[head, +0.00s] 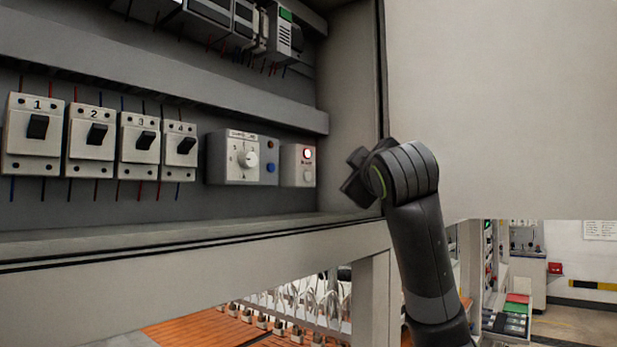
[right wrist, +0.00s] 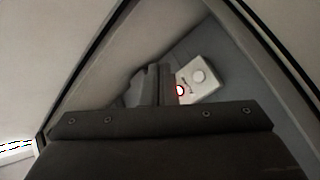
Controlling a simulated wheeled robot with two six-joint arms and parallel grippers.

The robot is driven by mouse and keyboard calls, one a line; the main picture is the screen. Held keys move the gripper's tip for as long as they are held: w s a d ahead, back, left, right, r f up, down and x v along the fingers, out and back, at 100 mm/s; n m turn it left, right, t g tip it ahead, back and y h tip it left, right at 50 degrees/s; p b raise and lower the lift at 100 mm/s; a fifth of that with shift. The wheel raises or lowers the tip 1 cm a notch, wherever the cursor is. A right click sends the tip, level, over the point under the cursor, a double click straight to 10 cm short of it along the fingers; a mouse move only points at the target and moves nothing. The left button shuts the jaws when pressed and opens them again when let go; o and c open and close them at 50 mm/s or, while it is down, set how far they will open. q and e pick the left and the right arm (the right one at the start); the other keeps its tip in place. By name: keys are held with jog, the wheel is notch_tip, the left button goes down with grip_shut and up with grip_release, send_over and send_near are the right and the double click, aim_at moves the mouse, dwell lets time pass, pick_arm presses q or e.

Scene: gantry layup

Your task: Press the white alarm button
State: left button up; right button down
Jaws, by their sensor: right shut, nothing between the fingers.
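The white alarm button (head: 308,175) sits low on a small pale box (head: 289,165) at the right end of the device row inside the cabinet. A lit lamp with a red rim (head: 307,153) is above it. My right gripper (head: 355,183) is shut and empty, just right of the box and apart from it in the picture. In the right wrist view the round white button (right wrist: 198,76) and the lamp (right wrist: 180,90) show beyond my right gripper (right wrist: 160,85), whose fingers hide part of the box. My left gripper is not in view.
A box with a rotary knob (head: 245,159) stands left of the alarm box, then several numbered breaker switches (head: 97,138). The cabinet's right wall (head: 345,100) and open door panel (head: 500,100) are close to my right arm. A ledge (head: 180,235) runs below.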

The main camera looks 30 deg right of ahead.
aim_at(308, 176)
jog(key=shift+a, duration=0.1)
jog(key=shift+w+a+r, duration=0.1)
jog(key=shift+w, duration=0.1)
jog(key=w+p, duration=0.1)
jog(key=w, duration=0.1)
jog(key=w+a+p, duration=0.1)
jog(key=w, duration=0.1)
jog(key=w+a+p, duration=0.1)
jog(key=w, duration=0.1)
jog(key=shift+w+a+f, duration=0.2)
jog(key=shift+w, duration=0.05)
jog(key=shift+w+a, duration=0.3)
jog(key=shift+w, duration=0.45)
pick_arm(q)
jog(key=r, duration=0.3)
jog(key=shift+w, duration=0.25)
pick_arm(e)
jog(key=shift+w, duration=0.1)
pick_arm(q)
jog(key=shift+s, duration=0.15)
pick_arm(e)
jog(key=shift+w, duration=0.1)
jog(key=shift+w+a, duration=0.2)
jog(key=shift+w, duration=0.05)
